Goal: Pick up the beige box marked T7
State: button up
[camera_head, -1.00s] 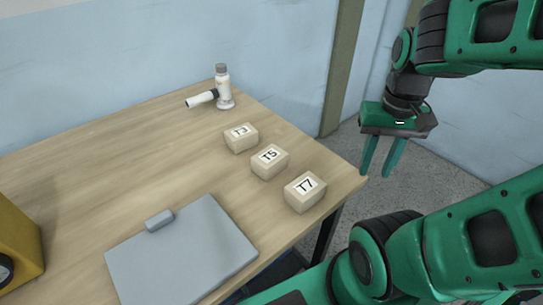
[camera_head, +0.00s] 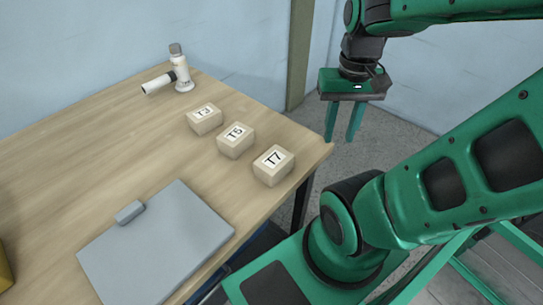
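The beige box marked T7 (camera_head: 273,166) sits on the wooden table (camera_head: 90,170) close to its right edge, label facing up. It is the nearest of three similar boxes in a slanting row. My gripper (camera_head: 343,139) hangs fingers down, to the right of and above the T7 box, beyond the table's right edge over the floor. Its two green fingers are apart with nothing between them. It is not touching any box.
Box T5 (camera_head: 236,141) and box T3 (camera_head: 204,119) stand behind and left of T7, with small gaps between. A white bottle-like item (camera_head: 181,72) stands at the back. A grey clipboard-like panel (camera_head: 155,245) lies in front. The table's left middle is clear.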

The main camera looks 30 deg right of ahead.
aim_at(270, 169)
jog(key=z, duration=0.05)
jog(key=k, duration=0.55)
jog(key=z, duration=0.45)
jog(key=k, duration=1.1)
jog(key=z, duration=0.35)
jog(key=i, duration=0.65)
jog(key=z, duration=0.3)
